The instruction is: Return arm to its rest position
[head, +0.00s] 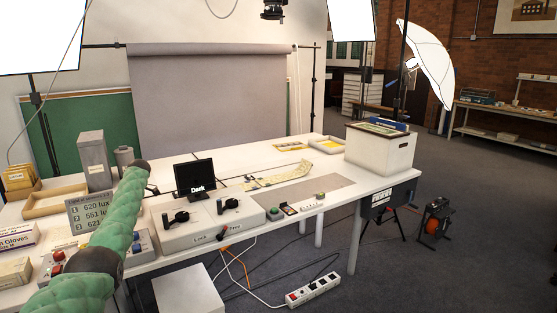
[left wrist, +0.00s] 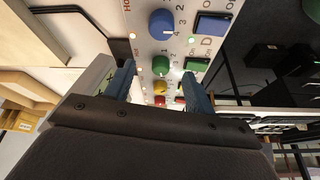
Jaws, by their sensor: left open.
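My left arm in its green quilted sleeve (head: 120,210) comes in from the lower left of the head view and bends over the table. Its gripper cannot be made out there. In the left wrist view my left gripper (left wrist: 158,78) is open, with two dark blue fingers apart and nothing seen between them but the panel beyond. That control panel (left wrist: 145,45) has blue, green, yellow and red knobs, square buttons and small lights. The panel box (head: 52,262) in the head view is partly hidden behind my arm. My right gripper is not in view.
On the white table stand a readout sign (head: 90,212), a small "Dark" screen (head: 194,180), a white lever box (head: 205,225), a grey upright box (head: 95,160) and a white archival box (head: 380,152). A power strip (head: 313,290) and cables lie on the floor.

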